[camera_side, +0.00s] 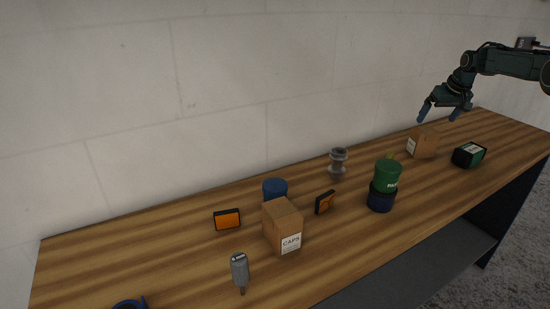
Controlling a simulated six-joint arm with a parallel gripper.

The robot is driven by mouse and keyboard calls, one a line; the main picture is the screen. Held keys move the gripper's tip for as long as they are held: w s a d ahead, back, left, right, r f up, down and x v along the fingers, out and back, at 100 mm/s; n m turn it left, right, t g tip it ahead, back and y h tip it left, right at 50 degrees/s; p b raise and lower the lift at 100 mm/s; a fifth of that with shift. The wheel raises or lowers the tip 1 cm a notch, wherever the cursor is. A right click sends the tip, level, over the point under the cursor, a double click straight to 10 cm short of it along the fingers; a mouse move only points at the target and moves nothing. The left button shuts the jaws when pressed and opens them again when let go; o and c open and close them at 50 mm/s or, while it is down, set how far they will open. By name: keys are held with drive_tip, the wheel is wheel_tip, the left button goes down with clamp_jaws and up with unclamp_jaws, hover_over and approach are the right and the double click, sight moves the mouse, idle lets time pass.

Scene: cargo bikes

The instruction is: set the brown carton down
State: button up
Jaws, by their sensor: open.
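A brown carton (424,143) with a white label rests on the wooden bench toward the far right end. My gripper (438,118) is just above it, fingers pointing down and spread apart, with nothing visible between them. The fingertips look clear of the carton's top, though the exact gap is hard to judge. A second brown carton (283,228), labelled CAPS, stands upright near the middle of the bench, well away from my gripper.
A green-black box (469,155) sits right of the far carton. A green tub (387,176) stands on a dark blue one (380,197). The wall runs behind.

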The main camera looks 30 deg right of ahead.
drive_tip(key=s+a+r+n, duration=0.1)
drive_tip(key=s+a+r, duration=0.35)
drive_tip(key=a, duration=0.35)
drive_tip(key=s+a+r, duration=0.4)
drive_tip(key=a+r, duration=0.1)
drive_tip(key=a, duration=0.3)
drive_tip(key=s+a+r+n, duration=0.1)
drive_tip(key=s+a+r, duration=0.3)
drive_tip(key=a, duration=0.5)
drive_tip(key=s+a+f, duration=0.2)
drive_tip(key=s+a, duration=0.2)
drive_tip(key=s, duration=0.4)
drive_tip(key=s+a+f+n+t+y, duration=0.1)
drive_tip(key=s+a, duration=0.3)
drive_tip(key=s, duration=0.4)
drive_tip(key=s+a+f+n, duration=0.1)
drive_tip(key=s+a+f, duration=0.2)
drive_tip(key=s, duration=0.5)
drive_tip(key=shift+a+t+y, duration=0.3)
drive_tip(key=shift+a+y, duration=0.1)
drive_tip(key=shift+a, duration=0.5)
